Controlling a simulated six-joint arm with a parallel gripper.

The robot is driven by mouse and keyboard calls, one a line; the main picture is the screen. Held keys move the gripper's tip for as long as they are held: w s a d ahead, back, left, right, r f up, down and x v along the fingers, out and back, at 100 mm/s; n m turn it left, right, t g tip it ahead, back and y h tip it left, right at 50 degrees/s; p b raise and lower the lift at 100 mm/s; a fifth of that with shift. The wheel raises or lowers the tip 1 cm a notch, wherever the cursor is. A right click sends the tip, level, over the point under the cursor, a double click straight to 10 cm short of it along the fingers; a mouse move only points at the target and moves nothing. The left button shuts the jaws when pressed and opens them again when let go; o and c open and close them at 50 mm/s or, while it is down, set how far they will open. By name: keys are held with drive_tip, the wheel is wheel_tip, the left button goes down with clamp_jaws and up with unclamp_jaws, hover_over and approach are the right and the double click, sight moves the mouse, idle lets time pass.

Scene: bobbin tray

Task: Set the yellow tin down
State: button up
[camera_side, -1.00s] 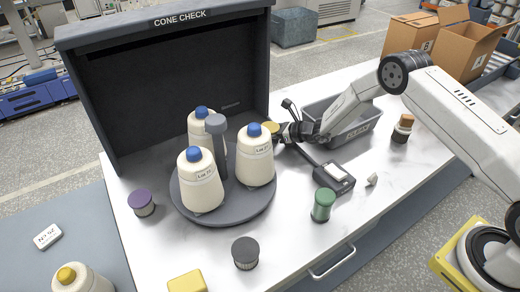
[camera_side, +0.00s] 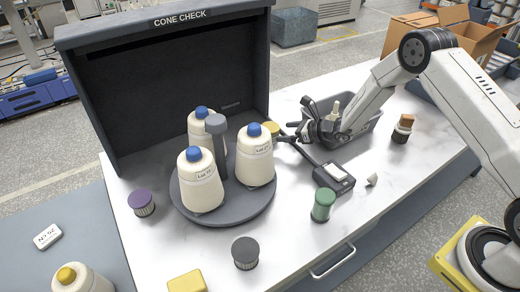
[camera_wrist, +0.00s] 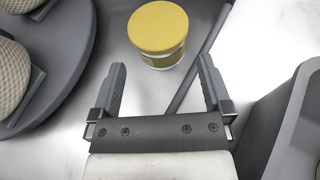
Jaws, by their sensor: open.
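The yellow tin (camera_wrist: 158,28) stands upright on the white table, its round yellow lid facing up in the wrist view. In the side view only part of the yellow tin (camera_side: 273,128) shows behind the right-hand cone. My gripper (camera_wrist: 160,88) is open and empty, with the tin just beyond its fingertips and apart from them. In the side view my gripper (camera_side: 300,131) is right of the tin, close to the tabletop.
A round grey turntable (camera_side: 222,212) with several cones and a grey post is left of the tin. A grey bin (camera_side: 368,143) stands right of my gripper. A dark rod (camera_wrist: 198,58) runs close to the tin. The dark booth (camera_side: 170,80) rises behind.

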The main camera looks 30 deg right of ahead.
drive_tip(key=shift+v, duration=2.95)
drive_tip(key=shift+s+a+r+n, duration=0.2)
drive_tip(key=shift+s+a+n, duration=0.05)
drive_tip(key=shift+a+n, duration=0.15)
drive_tip(key=s+a+r+n+g, duration=0.2)
drive_tip(key=s+a+n+g, duration=0.15)
drive_tip(key=s+n, duration=0.25)
drive_tip(key=s+a+r+n+g, duration=0.3)
drive_tip(key=s+n+g, duration=0.2)
drive_tip(key=s+n, duration=0.15)
drive_tip(key=s+d+r+n+h, duration=0.2)
drive_tip(key=s+n+h, duration=0.1)
drive_tip(key=s+n, duration=0.3)
drive_tip(key=s+d+r+n+h, duration=0.2)
drive_tip(key=s+r+n+h, duration=0.1)
drive_tip(key=s+n, duration=0.4)
drive_tip(key=n+h, duration=0.1)
drive_tip(key=n, duration=0.2)
drive_tip(key=shift+s+r, duration=0.25)
drive_tip(key=shift+s, duration=0.05)
